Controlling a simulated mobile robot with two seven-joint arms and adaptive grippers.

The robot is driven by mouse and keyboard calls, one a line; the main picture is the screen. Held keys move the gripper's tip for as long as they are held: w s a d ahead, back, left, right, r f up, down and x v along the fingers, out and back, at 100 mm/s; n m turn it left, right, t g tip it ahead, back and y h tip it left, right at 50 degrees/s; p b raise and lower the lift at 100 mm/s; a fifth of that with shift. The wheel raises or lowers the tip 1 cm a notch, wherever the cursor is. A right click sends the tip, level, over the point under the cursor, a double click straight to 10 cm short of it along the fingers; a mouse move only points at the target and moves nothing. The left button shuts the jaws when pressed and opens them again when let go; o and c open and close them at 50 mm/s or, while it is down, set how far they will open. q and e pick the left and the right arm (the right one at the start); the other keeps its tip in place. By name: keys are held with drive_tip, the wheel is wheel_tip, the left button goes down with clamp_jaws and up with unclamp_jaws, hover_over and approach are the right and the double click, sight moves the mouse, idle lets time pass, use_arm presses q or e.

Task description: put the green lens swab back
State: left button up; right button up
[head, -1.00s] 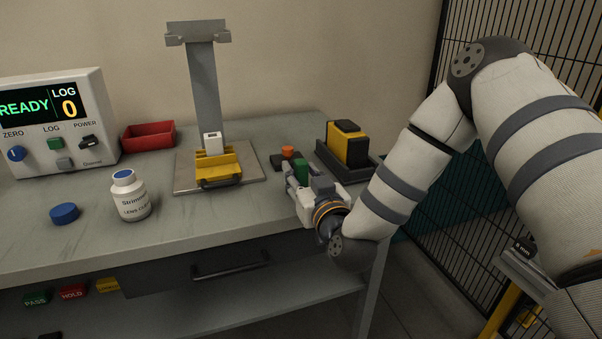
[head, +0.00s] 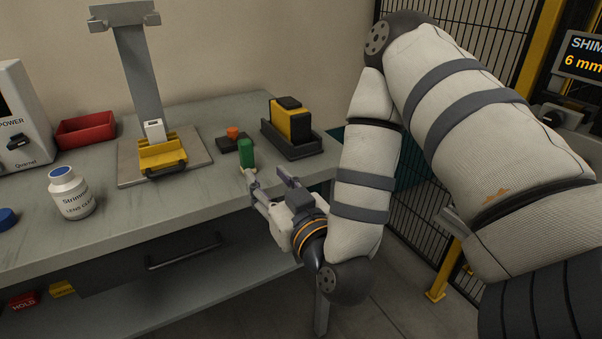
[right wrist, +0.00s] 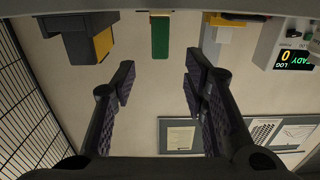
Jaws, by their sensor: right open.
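The green lens swab (head: 246,154) stands upright near the front right of the bench, close to a small dark block (head: 229,146) with an orange piece (head: 232,132) on it. I cannot tell whether the swab touches the block. My right gripper (head: 268,180) is open and empty at the bench's front edge, on the near side of the swab and apart from it. In the right wrist view the green swab (right wrist: 160,37) shows beyond the gap between the open fingers (right wrist: 160,80). My left gripper is not in view.
A yellow and black device (head: 291,120) sits in a dark tray behind and right of the swab. To the left are a clamp stand with a yellow base (head: 162,156), a red bin (head: 86,131) and a white bottle (head: 71,192). A wire fence (head: 440,130) stands at the right.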

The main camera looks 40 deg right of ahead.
drive_tip(key=s+a+f+n+g+y, duration=0.1)
drive_tip(key=s+a+f+g, duration=0.15)
drive_tip(key=f, duration=0.45)
drive_tip(key=s+a+f+n+g+y, duration=0.1)
drive_tip(key=s+a+f+g+y, duration=0.15)
drive_tip(key=f, duration=0.35)
drive_tip(key=s+a+f+g+y, duration=0.1)
drive_tip(key=s+a+f+g, duration=0.2)
drive_tip(key=f, duration=0.4)
drive_tip(key=s+f+g, duration=0.4)
drive_tip(key=s+g, duration=0.1)
drive_tip(key=s, duration=0.7)
drive_tip(key=s+d+f+g, duration=0.1)
drive_tip(key=s+f+g, duration=0.4)
drive_tip(key=s, duration=0.7)
drive_tip(key=shift+s+f+g, duration=0.2)
drive_tip(key=shift+g, duration=0.5)
drive_tip(key=shift+h, duration=0.25)
